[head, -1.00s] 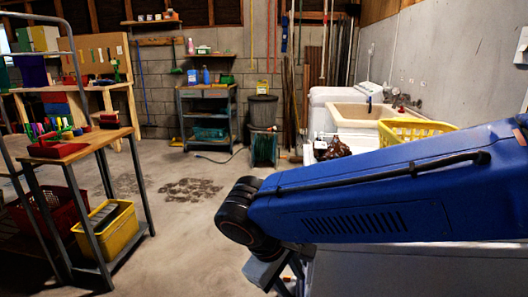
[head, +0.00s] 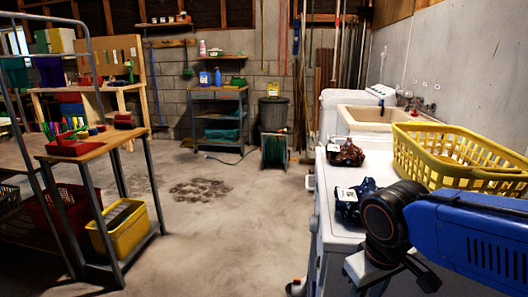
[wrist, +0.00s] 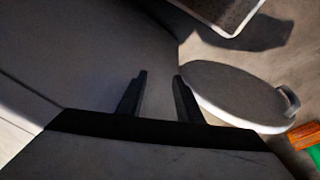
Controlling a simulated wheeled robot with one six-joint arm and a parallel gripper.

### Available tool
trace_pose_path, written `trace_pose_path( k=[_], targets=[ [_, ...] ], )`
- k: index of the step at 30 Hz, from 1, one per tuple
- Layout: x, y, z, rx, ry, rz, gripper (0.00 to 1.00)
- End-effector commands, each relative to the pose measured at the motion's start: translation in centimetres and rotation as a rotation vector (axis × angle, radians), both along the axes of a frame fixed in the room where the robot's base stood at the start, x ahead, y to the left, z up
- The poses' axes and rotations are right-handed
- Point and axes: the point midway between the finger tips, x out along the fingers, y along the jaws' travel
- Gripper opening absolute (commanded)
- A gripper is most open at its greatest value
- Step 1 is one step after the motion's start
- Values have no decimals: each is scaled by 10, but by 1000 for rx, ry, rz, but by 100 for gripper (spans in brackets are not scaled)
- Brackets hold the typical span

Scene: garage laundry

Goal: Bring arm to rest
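My blue arm (head: 470,235) comes in from the right edge of the head view, with its dark joint over the front of a white machine. My gripper (wrist: 160,78) shows in the wrist view with its two dark fingers apart and nothing visible between them.
A yellow basket (head: 455,160), a blue-black bundle (head: 352,200) and a reddish-brown bundle (head: 345,153) sit on white machines near my arm. A workbench (head: 75,148) stands left. The middle floor (head: 225,230) is open. A round grey disc (wrist: 235,95) lies beside the fingers.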

Motion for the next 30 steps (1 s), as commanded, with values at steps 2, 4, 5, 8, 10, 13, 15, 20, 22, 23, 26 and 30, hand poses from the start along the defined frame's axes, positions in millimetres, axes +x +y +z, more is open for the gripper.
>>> trace_pose_path(
  k=[2, 4, 5, 8, 10, 13, 15, 20, 22, 23, 26, 30],
  targets=[
    [-5, -13, -2, 24, -17, -49, 33],
    [-9, -22, -4, 43, -34, -87, 33],
    [-11, -26, -5, 52, -40, -103, 33],
    [-17, -38, -8, 77, -66, -155, 33],
    [-22, -45, -10, 94, -86, -191, 33],
    [-25, -54, -8, 114, -130, -237, 33],
    [-26, -60, -5, 126, -167, -265, 33],
    [-27, -69, 5, 141, -236, -304, 33],
    [-27, -70, 7, 143, -251, -311, 33],
    [-27, -71, 7, 143, -254, -312, 33],
    [-27, -71, 8, 144, -257, -313, 33],
    [-26, -71, 8, 144, -256, -312, 33]
  ],
)
